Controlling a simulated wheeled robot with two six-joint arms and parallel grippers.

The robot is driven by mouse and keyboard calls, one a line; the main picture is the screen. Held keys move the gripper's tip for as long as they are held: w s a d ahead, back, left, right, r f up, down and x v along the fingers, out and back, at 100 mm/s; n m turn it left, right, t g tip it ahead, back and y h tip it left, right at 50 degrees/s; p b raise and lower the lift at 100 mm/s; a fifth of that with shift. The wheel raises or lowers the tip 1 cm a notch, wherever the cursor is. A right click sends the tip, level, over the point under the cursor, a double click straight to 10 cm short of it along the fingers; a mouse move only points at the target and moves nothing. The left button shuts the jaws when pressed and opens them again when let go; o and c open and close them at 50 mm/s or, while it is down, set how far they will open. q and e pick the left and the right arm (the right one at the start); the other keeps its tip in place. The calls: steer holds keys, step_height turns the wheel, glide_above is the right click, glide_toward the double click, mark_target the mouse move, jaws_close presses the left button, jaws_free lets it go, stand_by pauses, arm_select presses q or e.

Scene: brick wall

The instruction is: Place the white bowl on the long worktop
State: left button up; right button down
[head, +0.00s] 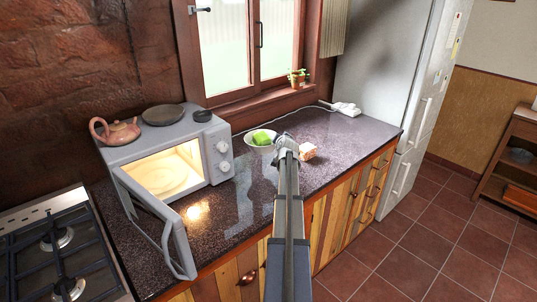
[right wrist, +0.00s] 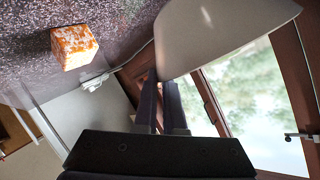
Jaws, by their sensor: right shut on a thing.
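The white bowl (head: 259,147) is over the long worktop (head: 335,138), below the window, with something green (head: 263,137) inside it. My right gripper (head: 283,147) is at the bowl's right side. In the right wrist view the bowl (right wrist: 222,32) is large at the top, and the right gripper's dark fingers (right wrist: 158,88) are shut on its rim. I cannot tell whether the bowl's base touches the worktop. My left gripper is not in view.
An orange and white block (head: 308,151) sits just right of my gripper. A microwave (head: 165,150) with its door open stands to the left, with a teapot (head: 116,131) on top. A hob (head: 60,245) is at far left. The worktop's right part is mostly clear.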

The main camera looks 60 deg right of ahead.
steer(key=shift+w, duration=0.4)
steer(key=shift+s, duration=0.1)
arm_select(q)
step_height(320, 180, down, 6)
steer(key=b, duration=0.6)
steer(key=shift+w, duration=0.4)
arm_select(e)
step_height(320, 180, down, 6)
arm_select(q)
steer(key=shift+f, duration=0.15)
arm_select(e)
steer(key=shift+f, duration=0.15)
step_height(320, 180, down, 4)
steer(key=b, duration=0.4)
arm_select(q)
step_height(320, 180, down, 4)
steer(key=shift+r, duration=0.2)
arm_select(e)
steer(key=shift+r, duration=0.25)
steer(key=c, duration=1)
jaws_free()
